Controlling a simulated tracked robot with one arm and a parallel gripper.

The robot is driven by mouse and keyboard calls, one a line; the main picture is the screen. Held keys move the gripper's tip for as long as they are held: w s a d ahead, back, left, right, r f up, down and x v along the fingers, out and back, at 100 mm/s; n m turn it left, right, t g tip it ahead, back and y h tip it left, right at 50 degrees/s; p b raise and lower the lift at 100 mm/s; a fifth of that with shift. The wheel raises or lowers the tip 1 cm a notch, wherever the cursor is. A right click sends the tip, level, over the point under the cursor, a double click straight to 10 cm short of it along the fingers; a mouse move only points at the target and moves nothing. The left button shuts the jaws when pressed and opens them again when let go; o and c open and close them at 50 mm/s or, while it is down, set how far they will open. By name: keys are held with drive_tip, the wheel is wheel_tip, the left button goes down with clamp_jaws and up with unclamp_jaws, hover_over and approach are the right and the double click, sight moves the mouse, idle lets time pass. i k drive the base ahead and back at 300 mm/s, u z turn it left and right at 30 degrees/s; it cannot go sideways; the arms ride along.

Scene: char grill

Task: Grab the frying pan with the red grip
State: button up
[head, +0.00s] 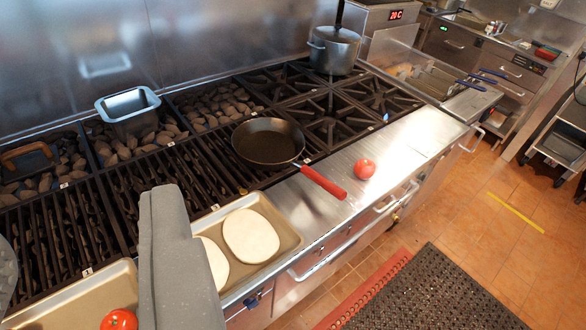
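The dark round frying pan (268,143) sits on the grill grates near the middle of the head view. Its red grip (323,182) points right and toward the front, out over the steel front ledge. Grey parts of my gripper (168,225) rise at the lower left, over the trays. They are left of the pan and apart from its grip in the picture. Nothing is seen held. The fingertips cannot be made out clearly, so the opening is not shown.
A tray (284,247) with pale flat rounds lies left of the grip. A tomato (365,169) sits on the ledge (415,135) right of the grip. A lidded pot (334,50) and an empty metal pan (128,104) stand behind. Floor with a dark mat (435,290) is open at front.

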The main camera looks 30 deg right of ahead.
sight(269, 144)
drive_tip(key=z, duration=0.1)
drive_tip(key=k, duration=0.15)
drive_tip(key=z, duration=0.4)
drive_tip(key=i, duration=1)
drive_tip(key=z, duration=0.55)
drive_tip(key=k, duration=0.7)
drive_tip(key=z, duration=0.9)
drive_tip(key=k, duration=0.6)
drive_tip(key=z, duration=0.55)
drive_tip(key=i, duration=2.3)
drive_tip(key=u, duration=0.45)
